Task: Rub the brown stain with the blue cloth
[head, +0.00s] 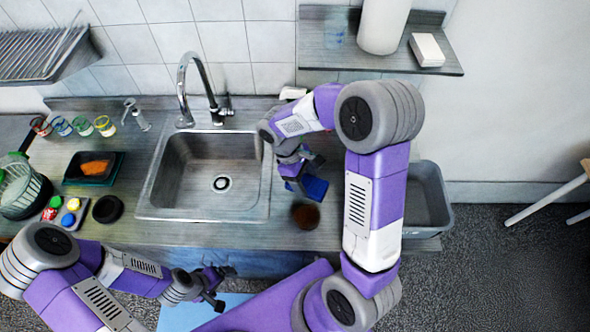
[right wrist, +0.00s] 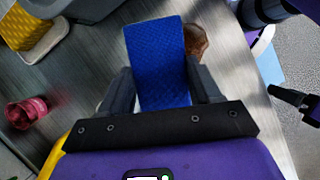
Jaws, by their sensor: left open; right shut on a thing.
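The brown stain (head: 306,215) is a round dark patch on the counter, right of the sink near the front edge. My right gripper (head: 300,180) is shut on the blue cloth (head: 315,188), just behind the stain. In the right wrist view the blue cloth (right wrist: 158,60) sits between the fingers and covers part of the stain (right wrist: 197,42), whose rest shows at its right. I cannot tell if the cloth touches the counter. My left gripper (head: 217,289) is open and empty, low in front of the counter.
The sink (head: 160,205) with a tall tap (head: 184,90) is left of the stain. A grey bin (head: 428,200) stands at the counter's right end. Jars, a tray with an orange thing (head: 95,168) and a dish rack (head: 20,190) are at the left. A red object (right wrist: 27,112) lies near my right gripper.

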